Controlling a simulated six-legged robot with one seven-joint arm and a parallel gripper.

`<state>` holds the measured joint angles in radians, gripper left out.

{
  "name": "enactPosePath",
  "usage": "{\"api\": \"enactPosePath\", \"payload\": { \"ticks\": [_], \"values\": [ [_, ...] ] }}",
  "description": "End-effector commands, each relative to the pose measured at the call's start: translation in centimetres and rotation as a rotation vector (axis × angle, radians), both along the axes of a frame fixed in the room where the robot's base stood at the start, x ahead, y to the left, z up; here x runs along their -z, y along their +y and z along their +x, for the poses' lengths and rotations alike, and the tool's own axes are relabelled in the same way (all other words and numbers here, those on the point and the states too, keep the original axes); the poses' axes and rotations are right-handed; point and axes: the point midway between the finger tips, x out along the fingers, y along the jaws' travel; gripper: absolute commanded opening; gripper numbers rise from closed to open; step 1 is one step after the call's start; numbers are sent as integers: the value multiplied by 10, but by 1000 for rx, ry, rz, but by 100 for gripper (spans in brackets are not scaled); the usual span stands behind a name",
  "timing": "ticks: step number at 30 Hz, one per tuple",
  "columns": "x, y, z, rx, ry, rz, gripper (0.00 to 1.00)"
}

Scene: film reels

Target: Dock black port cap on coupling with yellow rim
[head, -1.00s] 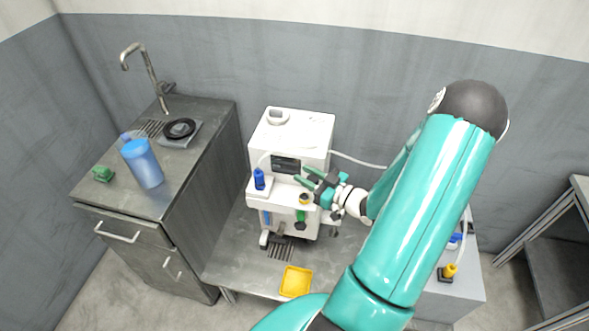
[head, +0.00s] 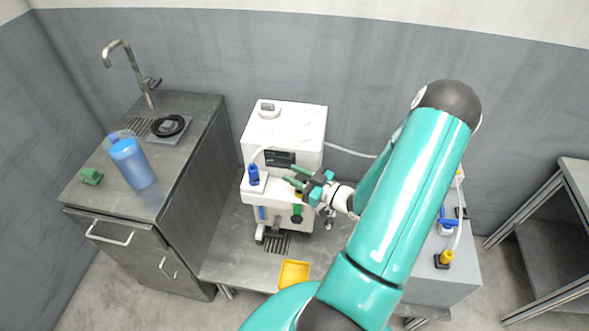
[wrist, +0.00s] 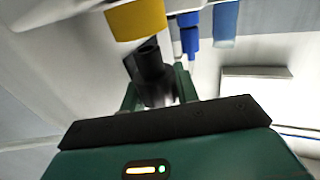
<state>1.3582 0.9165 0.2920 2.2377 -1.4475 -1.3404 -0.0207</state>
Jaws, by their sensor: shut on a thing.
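My gripper (head: 296,176) is at the front of the white machine (head: 285,128). In the wrist view its green fingers (wrist: 158,92) are shut on the black port cap (wrist: 150,68), a dark cylinder. The coupling with the yellow rim (wrist: 137,20) is at the top of the wrist view, just above and left of the cap's end. The cap looks close to the rim, but I cannot tell whether they touch. In the head view the gripper hides the cap and most of the coupling.
A blue fitting (head: 253,174) stands on the machine's ledge left of my gripper. A green fitting with a black knob (head: 297,214) hangs below. A yellow tray (head: 294,274) lies on the metal table. A sink counter (head: 190,150) stands left.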

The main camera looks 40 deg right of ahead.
Motion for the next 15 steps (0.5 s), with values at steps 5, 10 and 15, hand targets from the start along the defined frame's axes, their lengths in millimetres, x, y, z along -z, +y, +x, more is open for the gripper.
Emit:
{"api": "enactPosePath", "payload": {
  "ticks": [5, 10, 15],
  "values": [
    [12, 1, 1, 0, 0, 1, 9],
    [16, 1, 2, 0, 0, -1, 9],
    [15, 1, 2, 0, 0, -1, 9]
  ]
}}
